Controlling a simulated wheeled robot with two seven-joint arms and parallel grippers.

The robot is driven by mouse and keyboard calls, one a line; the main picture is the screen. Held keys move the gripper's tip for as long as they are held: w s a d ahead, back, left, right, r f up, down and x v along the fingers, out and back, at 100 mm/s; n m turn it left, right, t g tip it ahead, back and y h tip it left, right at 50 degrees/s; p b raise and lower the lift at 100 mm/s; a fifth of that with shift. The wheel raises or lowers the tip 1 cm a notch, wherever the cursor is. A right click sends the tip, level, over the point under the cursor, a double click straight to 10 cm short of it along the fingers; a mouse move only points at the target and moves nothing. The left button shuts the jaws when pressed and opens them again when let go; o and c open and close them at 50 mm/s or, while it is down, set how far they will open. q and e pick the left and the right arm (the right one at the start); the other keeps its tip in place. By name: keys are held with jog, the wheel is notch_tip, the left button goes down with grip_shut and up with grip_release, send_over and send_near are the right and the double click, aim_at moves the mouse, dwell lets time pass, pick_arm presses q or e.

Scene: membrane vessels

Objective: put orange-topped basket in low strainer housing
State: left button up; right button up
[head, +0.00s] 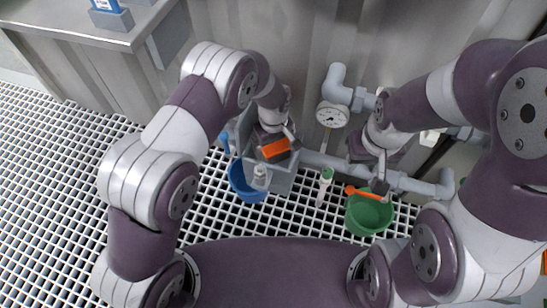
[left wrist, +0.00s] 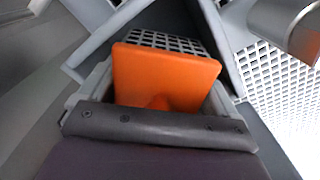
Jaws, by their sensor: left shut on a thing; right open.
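The orange top of a basket (head: 275,149) shows under my left gripper (head: 273,136) in the head view. It also fills the middle of the left wrist view (left wrist: 165,80) as a flat orange plate. My left gripper is shut on this basket; the basket's body below is mostly hidden. A grey open-topped box (head: 283,181) lies around and below the orange top; I cannot tell whether it is the low strainer housing or how deep the basket sits. My right gripper (head: 380,182) is open, above the green bucket and close to an orange bar (head: 363,192).
A blue bucket (head: 240,184) stands left of the box, a green bucket (head: 367,218) to the right. A green-capped bottle (head: 324,182) is between them. A white-topped bottle (head: 260,174) is at the box front. Grey pipe with a gauge (head: 332,115) runs behind. Floor grating is clear at left.

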pick_arm(q)
notch_tip(320, 180, down, 6)
jog(key=b, duration=0.2)
jog(key=shift+r+b, duration=0.25)
jog(key=shift+b, duration=0.15)
jog(key=shift+r, duration=0.15)
jog(key=o, duration=0.8)
notch_tip(320, 180, up, 11)
jog(key=p, duration=0.7)
jog(key=shift+r, duration=0.5)
